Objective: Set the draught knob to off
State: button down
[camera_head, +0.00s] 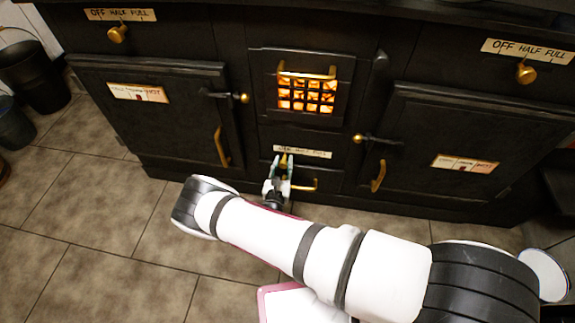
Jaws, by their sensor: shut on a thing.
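The draught knob (284,164) is a small brass knob low in the middle of the black stove front, under a pale label (302,151) reading OFF HALF FULL, with its left part partly covered. My gripper (283,163) is shut on this knob, with one finger on each side. The gripper and fingers hide most of the knob, so I cannot tell which setting it points to.
A brass handle (303,186) sits just right of my gripper. Above is the glowing fire grate (306,95). Similar brass knobs are at top left (117,34) and top right (525,73). Tiled floor (90,215) lies clear at left; dark buckets (34,78) stand far left.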

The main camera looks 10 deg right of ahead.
jog(key=shift+w+a, duration=0.15)
jog(key=shift+a, duration=0.15)
jog(key=c, duration=1.2)
grip_release()
jog(key=v, duration=1.2)
